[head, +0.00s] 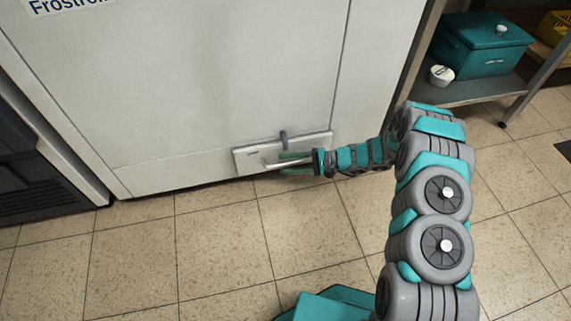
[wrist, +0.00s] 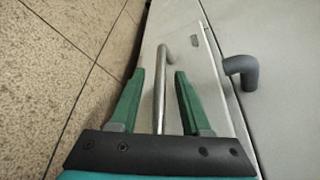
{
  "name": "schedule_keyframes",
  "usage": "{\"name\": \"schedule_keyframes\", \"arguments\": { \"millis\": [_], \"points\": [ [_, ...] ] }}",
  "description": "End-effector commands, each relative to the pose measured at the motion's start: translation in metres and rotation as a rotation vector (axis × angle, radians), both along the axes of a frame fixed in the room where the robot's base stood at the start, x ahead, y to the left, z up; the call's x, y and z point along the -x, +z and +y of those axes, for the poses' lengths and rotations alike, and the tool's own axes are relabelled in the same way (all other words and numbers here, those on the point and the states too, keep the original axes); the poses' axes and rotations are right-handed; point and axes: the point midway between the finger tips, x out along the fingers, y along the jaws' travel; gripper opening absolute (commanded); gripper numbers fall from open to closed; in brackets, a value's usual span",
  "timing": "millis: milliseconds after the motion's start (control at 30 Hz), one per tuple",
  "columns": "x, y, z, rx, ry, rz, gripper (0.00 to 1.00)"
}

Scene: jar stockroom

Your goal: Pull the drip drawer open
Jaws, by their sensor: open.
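The drip drawer (head: 244,161) is a pale, low panel at the bottom of the white freezer, and it looks about flush with the freezer front. Its metal bar handle (wrist: 161,85) runs between my fingers in the wrist view, with a finger on each side and a small gap to each. My gripper (head: 281,164) is open around the handle at the drawer front. The drawer front (wrist: 190,25) also fills the middle of the wrist view. My fingers partly hide the handle in the head view.
A grey hooked catch (head: 283,138) sits at the drawer's top edge; it also shows in the wrist view (wrist: 240,72). The tiled floor (head: 220,225) before the drawer is clear. A shelf at right holds a teal box (head: 480,48) and a small white tub (head: 441,75).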

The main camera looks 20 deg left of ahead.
Motion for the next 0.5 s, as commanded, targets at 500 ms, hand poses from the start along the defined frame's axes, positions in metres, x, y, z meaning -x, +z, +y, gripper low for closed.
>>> {"name": "schedule_keyframes", "arguments": {
  "millis": [500],
  "points": [
    [0.0025,-0.0024,0.0112,0.000,0.000,-0.001,0.38]
  ]
}}
